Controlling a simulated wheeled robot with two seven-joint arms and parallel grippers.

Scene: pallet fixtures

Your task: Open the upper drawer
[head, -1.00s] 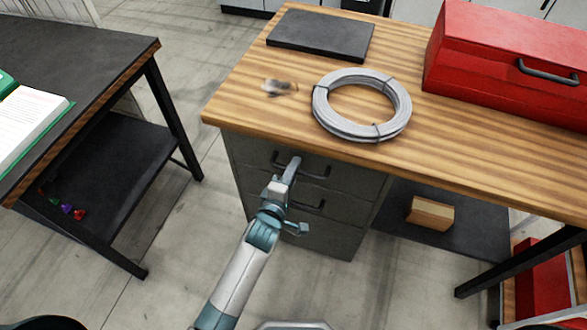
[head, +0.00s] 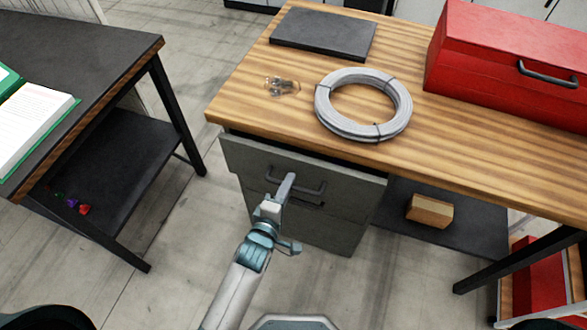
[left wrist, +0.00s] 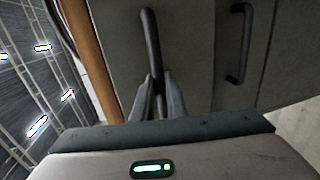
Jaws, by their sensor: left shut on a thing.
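The upper drawer (head: 252,166) is in the grey cabinet under the wooden workbench. Its front stands out from the cabinet, with a dark gap below the bench top. My left gripper (head: 289,181) is at the left part of the drawer's dark bar handle (head: 312,190). In the left wrist view, the fingers (left wrist: 157,98) are closed on the handle (left wrist: 151,45). A second drawer handle (left wrist: 241,40) shows to the right there. My right gripper is not in view.
The workbench top (head: 450,165) carries a cable coil (head: 322,115), a dark flat plate (head: 323,34), a small clear object (head: 281,86) and a red toolbox (head: 500,75). A dark table (head: 90,75) stands left. Floor in front of the drawers is clear.

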